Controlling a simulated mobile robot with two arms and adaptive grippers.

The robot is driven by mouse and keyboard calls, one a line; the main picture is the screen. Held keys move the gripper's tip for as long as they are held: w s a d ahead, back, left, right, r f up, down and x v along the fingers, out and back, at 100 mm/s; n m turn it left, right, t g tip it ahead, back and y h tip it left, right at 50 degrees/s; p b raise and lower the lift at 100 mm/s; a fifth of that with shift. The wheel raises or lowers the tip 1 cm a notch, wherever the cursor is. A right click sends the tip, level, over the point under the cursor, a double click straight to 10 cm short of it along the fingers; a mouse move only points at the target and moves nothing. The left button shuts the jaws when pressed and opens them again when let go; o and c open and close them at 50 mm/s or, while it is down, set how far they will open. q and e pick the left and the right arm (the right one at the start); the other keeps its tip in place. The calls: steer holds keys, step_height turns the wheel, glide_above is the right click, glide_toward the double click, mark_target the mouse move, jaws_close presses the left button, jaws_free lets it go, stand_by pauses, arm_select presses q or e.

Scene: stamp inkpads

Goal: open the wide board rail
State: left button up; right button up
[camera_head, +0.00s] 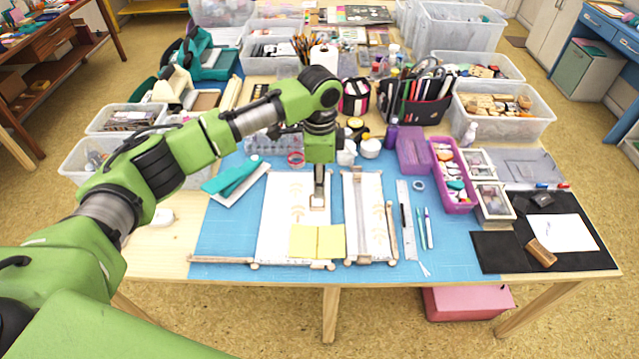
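The wide board (277,225) lies on the blue mat, a pale panel with faint tan prints and two yellow squares (317,241) at its near end. A thin wooden rail (222,260) sticks out leftward from its near left corner; another wooden strip (292,264) runs along its near edge. The narrow board (377,222) lies to its right, with wooden strips along it. My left gripper (318,203) points down over the right part of the wide board, with a small pale patch at its fingertips. I cannot tell whether it holds anything. My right gripper is not visible.
A ruler (405,205), pens (425,228) and a purple tray (454,178) stand right of the boards. A black mat (495,253) with paper is farther right. Jars, bins and boxes crowd the back. The mat left of the wide board is mostly clear.

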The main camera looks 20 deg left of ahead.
arm_select(q)
step_height(320, 180, up, 11)
steer(key=shift+r, duration=0.2)
steer(key=shift+s, duration=0.15)
stand_by(0.3)
